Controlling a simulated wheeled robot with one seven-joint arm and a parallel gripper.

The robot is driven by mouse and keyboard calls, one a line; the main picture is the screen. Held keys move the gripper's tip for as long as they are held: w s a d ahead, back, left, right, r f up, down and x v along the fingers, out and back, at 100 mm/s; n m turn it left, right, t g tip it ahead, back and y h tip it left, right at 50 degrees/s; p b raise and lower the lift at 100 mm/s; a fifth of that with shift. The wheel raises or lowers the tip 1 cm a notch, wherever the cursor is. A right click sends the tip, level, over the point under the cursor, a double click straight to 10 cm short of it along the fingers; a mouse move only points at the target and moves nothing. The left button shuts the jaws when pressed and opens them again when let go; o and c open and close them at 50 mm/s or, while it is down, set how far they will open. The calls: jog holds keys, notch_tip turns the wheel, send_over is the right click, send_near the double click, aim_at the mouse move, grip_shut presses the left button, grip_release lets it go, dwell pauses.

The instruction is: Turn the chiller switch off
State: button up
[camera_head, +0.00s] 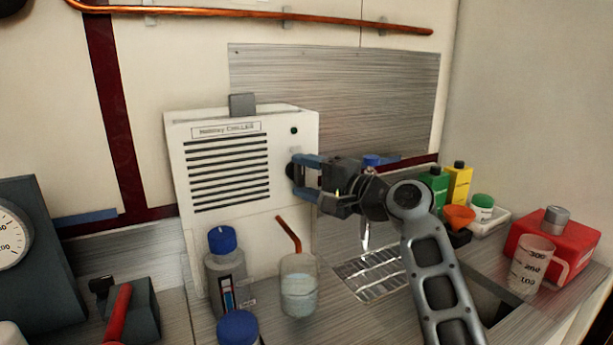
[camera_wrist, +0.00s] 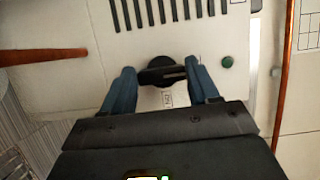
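The chiller (camera_head: 290,235) is a white box with a dark slotted grille and a nameplate, standing against the back wall. A small label with unclear print shows beside the knob in the wrist view. My gripper (camera_head: 299,176) is at the chiller's front, its two blue fingers open on either side of the knob. In the wrist view my gripper (camera_wrist: 160,70) straddles the knob, with a small gap at the left finger; contact at the right finger is unclear.
A green round indicator (camera_wrist: 227,62) sits near the knob. A glass beaker (camera_head: 299,288) with a brown-red stick and a blue-capped bottle (camera_head: 226,270) stand before the chiller.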

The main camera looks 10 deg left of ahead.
jog(key=o, duration=0.4)
jog(key=shift+c, duration=0.2)
jog(key=v, duration=0.7)
jog(key=shift+s+d+b, duration=0.25)
jog(key=shift+d+b, duration=0.05)
jog(key=shift+b, duration=0.05)
